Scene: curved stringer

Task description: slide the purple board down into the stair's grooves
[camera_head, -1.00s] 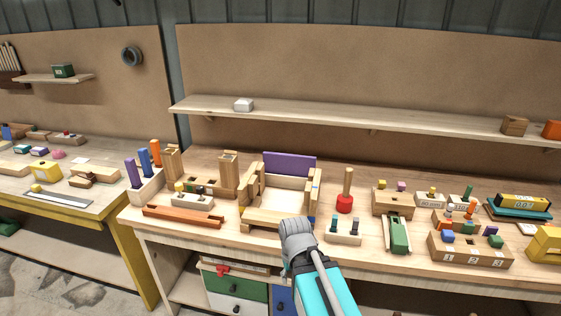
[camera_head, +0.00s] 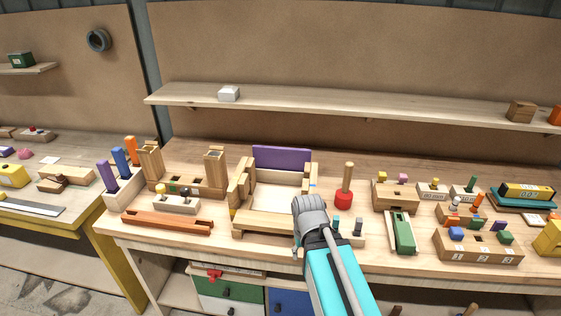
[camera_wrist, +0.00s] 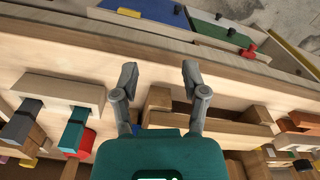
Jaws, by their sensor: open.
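The purple board (camera_head: 282,158) stands upright along the back of the wooden stair (camera_head: 243,190), between its two stepped sides. I cannot tell whether its ends sit in the grooves. My gripper (camera_wrist: 159,78) is open and empty, with its two fingers apart in the wrist view. In the head view my gripper is over the front right corner of the stair, apart from the purple board, and its fingertips are hidden. In the wrist view part of a wooden frame, probably the stair (camera_wrist: 245,118), shows beside the fingers; the purple board cannot be made out there.
A red base with a wooden peg (camera_head: 345,190) and a green block in a wooden holder (camera_head: 401,230) stand right of the stair. A slotted wooden block (camera_head: 190,185) and an orange-brown channel (camera_head: 168,222) lie left. A shelf (camera_head: 330,103) runs above the back.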

